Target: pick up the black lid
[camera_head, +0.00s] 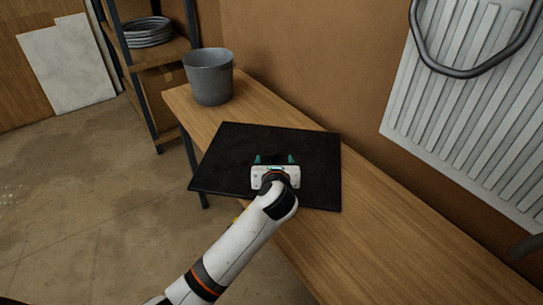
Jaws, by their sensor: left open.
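The black lid (235,147) is a flat dark rectangular sheet lying on the wooden bench, with its left corner jutting out past the bench's front edge. My left gripper (274,159) is over the middle of the lid, its two green-tipped fingers apart with nothing seen between them. I cannot tell whether the fingertips touch the lid. My left arm hides part of the lid's near edge. My right gripper is not in view.
A grey bucket (209,77) stands on the bench's far end, beyond the lid. The wooden bench (385,240) is clear to the right. A shelf (160,55) holds a grey coil (147,33).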

